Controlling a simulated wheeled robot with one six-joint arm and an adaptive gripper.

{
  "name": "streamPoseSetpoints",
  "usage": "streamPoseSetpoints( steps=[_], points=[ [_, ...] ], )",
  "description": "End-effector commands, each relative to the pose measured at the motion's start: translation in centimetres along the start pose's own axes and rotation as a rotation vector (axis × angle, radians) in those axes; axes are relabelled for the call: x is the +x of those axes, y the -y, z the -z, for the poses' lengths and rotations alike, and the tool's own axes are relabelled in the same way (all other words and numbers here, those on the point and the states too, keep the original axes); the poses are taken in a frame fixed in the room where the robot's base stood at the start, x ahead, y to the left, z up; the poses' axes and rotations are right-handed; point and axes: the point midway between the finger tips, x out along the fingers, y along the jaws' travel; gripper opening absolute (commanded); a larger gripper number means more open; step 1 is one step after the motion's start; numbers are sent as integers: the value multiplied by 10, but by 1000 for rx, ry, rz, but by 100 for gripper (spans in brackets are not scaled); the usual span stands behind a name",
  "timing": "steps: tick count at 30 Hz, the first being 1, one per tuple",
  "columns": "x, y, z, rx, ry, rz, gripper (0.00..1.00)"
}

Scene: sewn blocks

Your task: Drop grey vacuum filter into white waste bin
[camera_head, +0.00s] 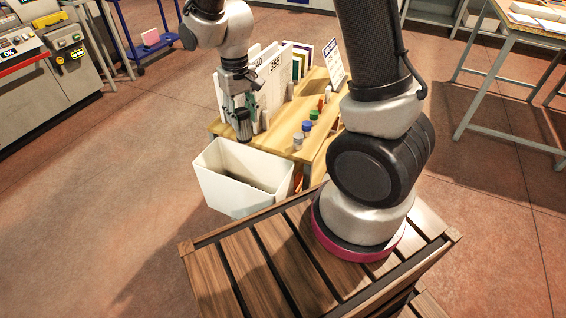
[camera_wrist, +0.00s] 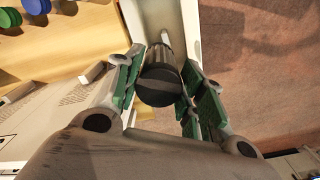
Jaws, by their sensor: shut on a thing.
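My gripper (camera_head: 240,112) is shut on a dark grey cylinder, the vacuum filter (camera_head: 243,128). In the wrist view the green-padded fingers of my gripper (camera_wrist: 160,92) sit on both sides of the filter (camera_wrist: 158,84). The white waste bin (camera_head: 222,185) stands open on the floor beside the wooden table. The filter is above the bin's far rim in the head view. In the wrist view part of the bin (camera_wrist: 191,28) shows beyond the filter. The bottom of the bin is mostly hidden.
The wooden table (camera_head: 285,128) holds white binders (camera_head: 270,78), a sign (camera_head: 334,62) and several small bottles with coloured caps (camera_head: 307,126). My slatted wooden base is close in front of the bin. The floor left of the bin is clear.

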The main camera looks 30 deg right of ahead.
Motion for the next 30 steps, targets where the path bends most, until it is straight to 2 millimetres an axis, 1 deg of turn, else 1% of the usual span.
streamPoseSetpoints(
  steps=[1,3,9,13,20,21,24,30],
  points=[
    [7,0,-1,0,4,-1,14],
    [16,0,0,0,2,-1,14],
    [33,0,0,0,1,0,14],
    [36,0,0,0,0,0,14],
    [37,0,0,0,-1,0,14],
    [37,0,0,0,-1,0,47],
    [36,0,0,0,-1,0,65],
    [36,0,0,0,0,0,65]
  ],
)
